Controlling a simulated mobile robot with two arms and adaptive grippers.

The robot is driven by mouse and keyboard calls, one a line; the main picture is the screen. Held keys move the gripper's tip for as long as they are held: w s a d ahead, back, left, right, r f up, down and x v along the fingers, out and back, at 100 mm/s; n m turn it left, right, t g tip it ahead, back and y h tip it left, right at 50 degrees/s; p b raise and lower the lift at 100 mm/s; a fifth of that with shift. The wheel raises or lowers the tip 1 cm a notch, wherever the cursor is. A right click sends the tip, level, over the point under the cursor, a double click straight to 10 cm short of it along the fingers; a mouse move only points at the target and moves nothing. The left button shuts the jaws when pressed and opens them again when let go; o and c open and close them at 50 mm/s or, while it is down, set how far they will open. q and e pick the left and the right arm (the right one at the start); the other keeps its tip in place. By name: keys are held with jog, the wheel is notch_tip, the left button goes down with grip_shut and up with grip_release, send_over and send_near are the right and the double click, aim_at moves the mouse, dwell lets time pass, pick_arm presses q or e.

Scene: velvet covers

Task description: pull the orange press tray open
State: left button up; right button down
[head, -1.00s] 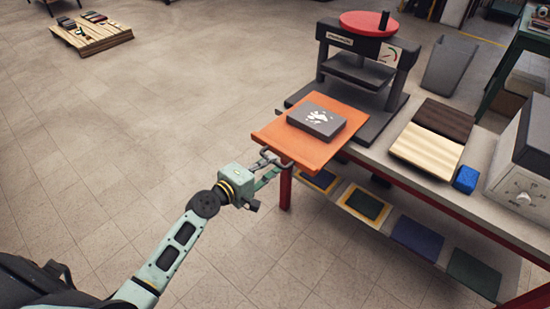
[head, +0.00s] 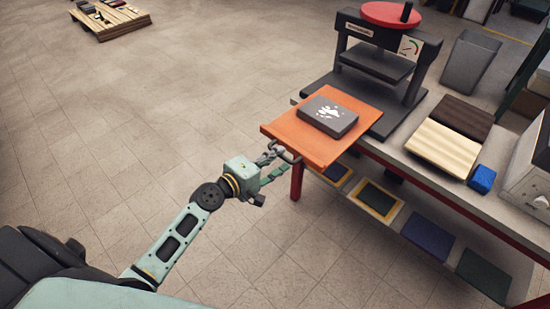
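The orange press tray (head: 288,132) sticks out from the front of the black press (head: 375,68), over the bench's front edge. A dark grey book-like block (head: 327,117) with a white print lies on it. A small metal handle (head: 285,151) is at the tray's front edge. My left gripper (head: 280,160) is at this handle, low and to the left of the tray. Its two fingers stand apart with a gap between them, so it looks open. I cannot tell whether the fingers touch the handle. My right gripper is not in view.
On the bench (head: 400,168), right of the press, lie a cream pad (head: 443,144), a dark brown pad (head: 461,117) and a blue block (head: 482,179). A grey bin (head: 470,62) stands behind. Coloured panels lie on the lower shelf.

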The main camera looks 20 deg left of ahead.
pick_arm(q)
jog(key=v, duration=1.2)
dwell(0.4)
jog(key=s+a+f+m+g+y, duration=0.1)
jog(key=s+f+m+g, duration=0.15)
jog(key=f, duration=0.65)
jog(key=s+a+f+m+g+y+p, duration=0.15)
jog(key=s+f, duration=0.25)
jog(key=f, duration=0.6)
jog(key=s+f+m+g+y, duration=0.1)
jog(key=s+f+g, duration=0.15)
jog(key=f, duration=0.65)
jog(key=s+d+f+m+g, duration=0.2)
jog(key=s+f+m, duration=0.2)
jog(key=s, duration=0.6)
jog(key=s+d+f+m+g+y, duration=0.1)
jog(key=s+d+f+m+g, duration=0.1)
jog(key=s+f, duration=0.7)
jog(key=s+d+f+m+g+y+p, duration=0.1)
jog(key=s+d+f+m+g, duration=0.2)
jog(key=s, duration=0.8)
notch_tip(320, 180, down, 3)
jog(key=m, duration=0.2)
jog(key=shift+f+m, duration=0.15)
jog(key=shift+m, duration=0.15)
